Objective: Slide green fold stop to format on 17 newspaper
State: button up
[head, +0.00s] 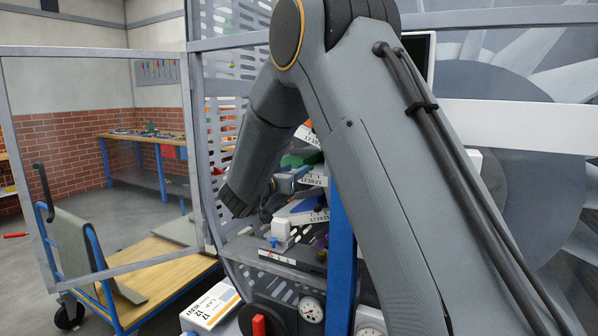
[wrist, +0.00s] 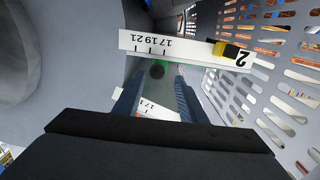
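The green fold stop (wrist: 164,66) shows in the wrist view as a small green patch behind a dark round knob (wrist: 157,70). The knob appears between the tips of my gripper (wrist: 158,84); contact cannot be told. My gripper's two fingers are apart, with a gap on both sides of the knob. A white scale (wrist: 190,46) reading 17, 19, 21 appears upside down just beyond it, with a "2" at its right end. In the head view a green part (head: 300,160) shows beside my arm, which hides much of the stacker.
A yellow-and-black piece (wrist: 229,50) sits on the scale's right end. A second white scale (wrist: 150,108) shows between my fingers. A perforated grey panel (wrist: 255,75) rises close on the right. In the head view, a blue upright (head: 341,245) and gauges (head: 311,309) stand near my arm.

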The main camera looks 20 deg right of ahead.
jog(key=shift+b+v, duration=0.3)
jog(key=shift+v, duration=1.35)
jog(key=s+a+f+n+g+y, duration=0.45)
jog(key=s+f+n+y, duration=0.25)
jog(key=s+f+y, duration=0.7)
jog(key=s+d+f+g, duration=0.1)
jog(key=s+f+g, duration=0.1)
jog(key=s, duration=0.6)
jog(key=s+d+f+n+g+h, duration=0.1)
jog(key=s+f+g, duration=0.2)
jog(key=s, duration=0.6)
jog(key=s+d+f+g+h, duration=0.1)
jog(key=s+d+f+g, duration=0.1)
jog(key=s+f, duration=0.3)
jog(key=s+g, duration=0.1)
jog(key=s, duration=0.2)
jog(key=shift+s+f, duration=0.2)
jog(key=shift+s, duration=0.1)
